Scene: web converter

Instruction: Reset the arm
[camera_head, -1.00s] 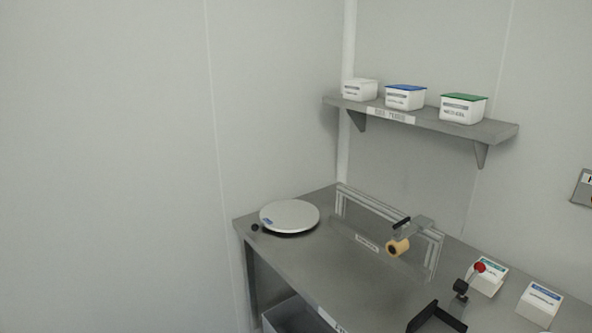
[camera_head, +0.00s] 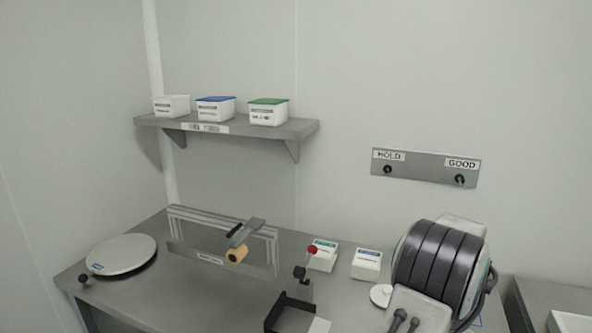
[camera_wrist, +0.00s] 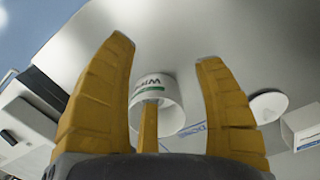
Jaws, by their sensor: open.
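My gripper (camera_wrist: 164,52) shows in the wrist view with its yellow fingers spread apart. They are open, with nothing visibly clamped between them. A white round tub (camera_wrist: 170,100) with a green stripe and partly readable lettering is seen between the fingers. A narrow yellow part covers some of it, and I cannot tell how far the tub is from the fingertips. In the head view my dark ribbed arm stands at the lower right over the bench, and the gripper's fingers are hidden there.
The grey bench (camera_head: 215,290) holds a round scale (camera_head: 122,254), a frame with a tan roller (camera_head: 237,254), a red-knobbed lever (camera_head: 312,250) and white boxes (camera_head: 367,263). A shelf (camera_head: 235,130) with three tubs and a HOLD/GOOD plate (camera_head: 425,168) are on the walls.

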